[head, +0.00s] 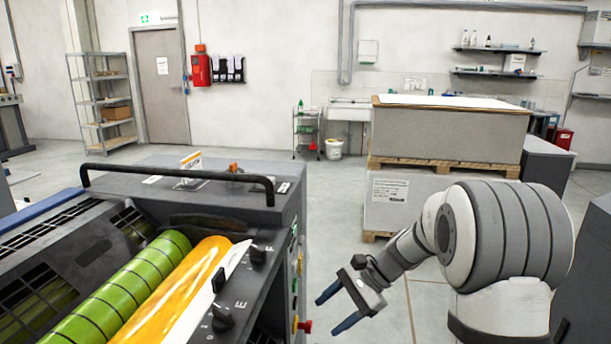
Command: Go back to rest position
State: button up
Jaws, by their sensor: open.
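My gripper (342,308) is in the lower middle of the head view, at the end of my white and grey arm. Its two dark blue fingers are apart, and nothing is between them. It points left and down over the floor, to the right of the ink unit (285,187), and looks apart from it.
The ink unit has a black handle bar (180,173), a green roller (125,290), a yellow-inked roller (185,290) and a red knob (305,326). Pallets with a large paper stack (450,134) stand behind my arm. Grey floor (335,215) is clear between them.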

jog(key=s+d+r+n+t+h+p, duration=0.1)
jog(key=s+d+r+n+h+p, duration=0.2)
jog(key=s+r, duration=0.3)
jog(key=s+d+r+n+t+h+p, duration=0.1)
jog(key=s+d+r+n+h+p, duration=0.2)
jog(key=s+r+p, duration=0.3)
jog(key=s+d+r+n+t+h+p, duration=0.2)
jog(key=s+r+n+h+p, duration=0.1)
jog(key=s+r, duration=0.4)
jog(key=shift+s+d+r+n+p, duration=0.4)
jog(key=shift+s+n+p, duration=0.5)
jog(key=shift+n, duration=0.3)
